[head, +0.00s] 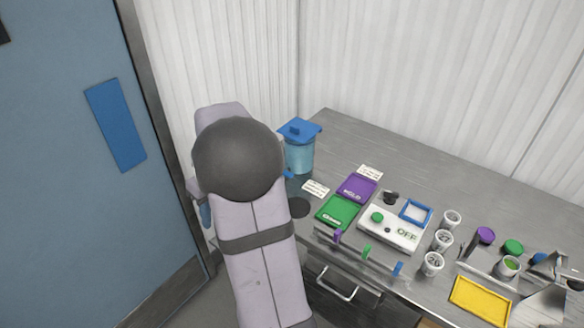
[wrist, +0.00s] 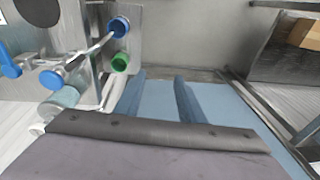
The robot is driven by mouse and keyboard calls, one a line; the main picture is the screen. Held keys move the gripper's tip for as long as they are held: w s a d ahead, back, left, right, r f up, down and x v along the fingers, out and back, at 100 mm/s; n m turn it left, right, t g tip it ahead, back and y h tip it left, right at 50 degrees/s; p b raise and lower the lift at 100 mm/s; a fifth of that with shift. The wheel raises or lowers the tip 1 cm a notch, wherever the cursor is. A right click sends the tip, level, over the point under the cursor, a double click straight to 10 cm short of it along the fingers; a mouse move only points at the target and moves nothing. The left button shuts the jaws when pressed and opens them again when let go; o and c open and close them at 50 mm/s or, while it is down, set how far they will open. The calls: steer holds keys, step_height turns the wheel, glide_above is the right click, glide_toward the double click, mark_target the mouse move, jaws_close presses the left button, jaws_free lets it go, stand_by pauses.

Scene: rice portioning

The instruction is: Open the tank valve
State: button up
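The tank (head: 300,155) is a translucent blue container with a blue lid, standing at the back left of the counter. A small blue part that looks like its valve (head: 288,173) shows low on its front, partly hidden by my arm. I cannot tell whether the valve is open or shut. In the wrist view my gripper (wrist: 160,80) has its two blue fingers apart with nothing between them. It points at a plain blue surface, away from the tank. In the head view my arm hides most of the gripper.
A dark disc (head: 299,207) lies on the counter before the tank. Green (head: 338,210) and purple (head: 356,188) pads, a white box reading OFF (head: 404,236), cups and a yellow tray (head: 479,300) stand to the right. A blue door (head: 60,200) is at left.

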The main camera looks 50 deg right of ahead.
steer(key=s+d+r+t+h+p, duration=0.1)
steer(key=s+d+t, duration=0.15)
steer(key=d, duration=1.25)
steer(key=s+d+r+t, duration=0.1)
steer(key=s+d, duration=0.2)
steer(key=d, duration=1.1)
steer(key=shift+g, duration=0.35)
steer(key=shift+p+x, duration=1.55)
steer(key=shift+x, duration=2.2)
steer(key=shift+d, duration=0.15)
steer(key=shift+c, duration=0.6)
jaws_close()
